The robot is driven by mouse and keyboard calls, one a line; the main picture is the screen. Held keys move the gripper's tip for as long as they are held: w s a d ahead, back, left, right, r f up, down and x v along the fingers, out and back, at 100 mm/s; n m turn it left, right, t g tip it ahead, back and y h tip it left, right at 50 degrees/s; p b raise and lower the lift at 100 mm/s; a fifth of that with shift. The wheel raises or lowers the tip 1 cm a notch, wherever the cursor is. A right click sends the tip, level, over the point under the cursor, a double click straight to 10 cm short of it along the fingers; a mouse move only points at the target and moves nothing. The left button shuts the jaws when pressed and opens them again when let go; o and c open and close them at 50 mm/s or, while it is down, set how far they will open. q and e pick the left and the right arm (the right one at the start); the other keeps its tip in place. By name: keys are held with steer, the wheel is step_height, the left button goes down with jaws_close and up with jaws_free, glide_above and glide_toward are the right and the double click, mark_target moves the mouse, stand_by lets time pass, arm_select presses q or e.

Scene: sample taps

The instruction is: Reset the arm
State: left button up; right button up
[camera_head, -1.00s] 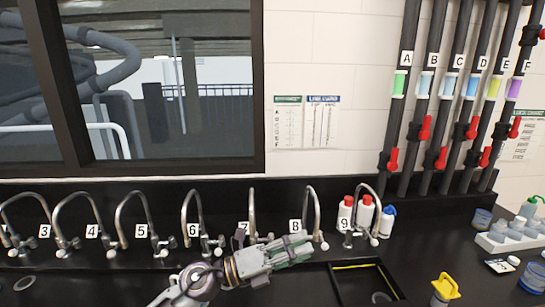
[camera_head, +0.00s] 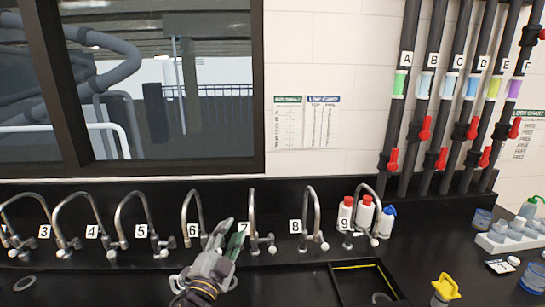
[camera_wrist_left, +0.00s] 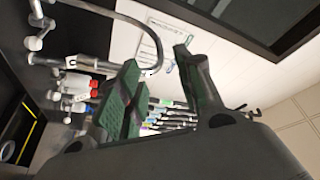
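My left gripper (camera_head: 230,236) is in the head view, in front of taps 6 and 7, with its fingers pointing up toward the wall. Its two green-padded fingers stand apart with nothing between them; they also show in the left wrist view (camera_wrist_left: 162,85). Tap 6 (camera_head: 188,208) is just left of the fingers and tap 7 (camera_head: 252,205) just right. I cannot tell whether the gripper touches either tap. My right gripper is in neither view.
Curved taps, including tap 8 (camera_head: 312,205), line the back of the black bench. A black tray (camera_head: 338,286), white bottles with red caps (camera_head: 365,213) and a yellow-topped item (camera_head: 446,287) are to the right. Pipes with red valve handles (camera_head: 393,160) stand on the wall.

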arm_select(q)
steer(key=s+a+f+n+g+y, duration=0.3)
steer(key=s+a+f+n+g, duration=0.15)
steer(key=f, duration=0.45)
steer(key=s+a+f+n+g+y, duration=0.3)
steer(key=a+f+n, duration=0.15)
steer(key=f, duration=0.35)
steer(key=s+a+f+n+g+h, duration=0.1)
steer(key=s+f+g, duration=0.4)
steer(key=s, duration=0.4)
steer(key=s+a+f+n+g+h, duration=0.1)
steer(key=s+f+g, duration=0.3)
steer(key=s+f, duration=0.5)
steer(key=f, duration=1.4)
steer(key=s+f, duration=0.2)
steer(key=f, duration=1.5)
steer(key=s+a+f+g, duration=0.1)
steer(key=s+a+f, duration=0.1)
steer(key=s+f, duration=0.7)
steer(key=s+a+f+g, duration=0.1)
steer(key=s+a+f, duration=0.1)
steer(key=s+f, duration=0.8)
steer(key=s, duration=0.3)
steer(key=shift+s+y, duration=0.15)
steer(key=shift+y, duration=0.15)
